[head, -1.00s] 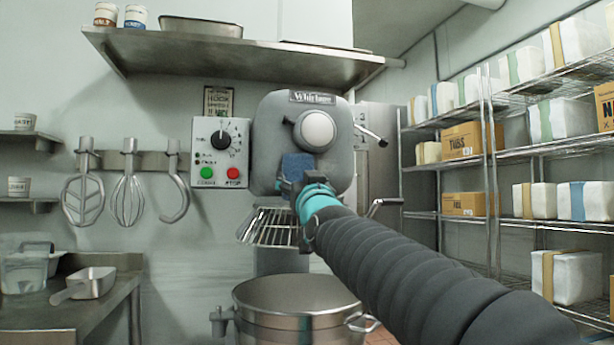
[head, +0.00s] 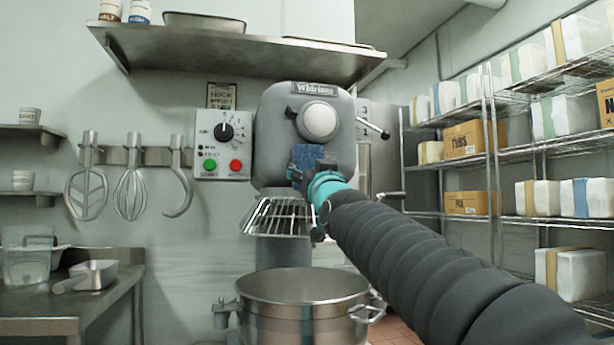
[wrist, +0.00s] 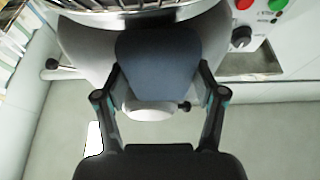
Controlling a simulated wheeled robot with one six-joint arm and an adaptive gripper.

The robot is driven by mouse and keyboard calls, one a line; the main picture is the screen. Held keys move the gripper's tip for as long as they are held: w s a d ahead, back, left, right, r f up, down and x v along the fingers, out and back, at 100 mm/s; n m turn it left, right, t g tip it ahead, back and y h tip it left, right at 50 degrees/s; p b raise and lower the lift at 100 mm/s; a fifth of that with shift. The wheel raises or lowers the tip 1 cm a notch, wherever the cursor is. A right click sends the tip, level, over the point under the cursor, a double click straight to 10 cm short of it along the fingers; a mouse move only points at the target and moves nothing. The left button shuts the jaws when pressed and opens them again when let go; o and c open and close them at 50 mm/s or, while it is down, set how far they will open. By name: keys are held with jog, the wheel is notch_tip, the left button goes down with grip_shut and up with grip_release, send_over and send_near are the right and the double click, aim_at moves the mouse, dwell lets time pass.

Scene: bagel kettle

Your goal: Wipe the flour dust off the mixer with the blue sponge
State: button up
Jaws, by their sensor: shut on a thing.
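The grey mixer (head: 275,135) stands in the middle of the head view, with a round pale hub cap on its front. My gripper (head: 313,170) is in front of the mixer head, below the hub cap. It is shut on the blue sponge (head: 305,154). In the wrist view the sponge (wrist: 158,62) sits between the two fingers of my gripper (wrist: 160,88), with the mixer's grey head (wrist: 85,45) behind it. I cannot tell whether the sponge touches the mixer. I cannot make out flour dust on the visible grey surface.
A steel bowl (head: 300,300) stands under the wire guard (head: 280,217). A control box (head: 222,145) is on the wall left of the mixer. A steel shelf (head: 240,50) hangs above. Wire racks with packages (head: 490,150) stand at right, a bench (head: 60,310) at left.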

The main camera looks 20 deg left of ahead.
jog(key=shift+w+d+f+b, duration=0.1)
jog(key=shift+w+d+b, duration=0.2)
jog(key=shift+b, duration=0.55)
jog(key=shift+w+d+f+b, duration=0.1)
jog(key=shift+w+d+b, duration=0.35)
jog(key=shift+b, duration=1.35)
jog(key=shift+d, duration=0.2)
jog(key=d, duration=0.1)
jog(key=w+d, duration=0.1)
jog(key=w+d+b, duration=0.1)
jog(key=shift+d+r, duration=0.2)
jog(key=shift+d, duration=0.1)
jog(key=shift+s, duration=0.15)
jog(key=s+d, duration=0.4)
jog(key=s, duration=0.2)
jog(key=shift+s, duration=0.35)
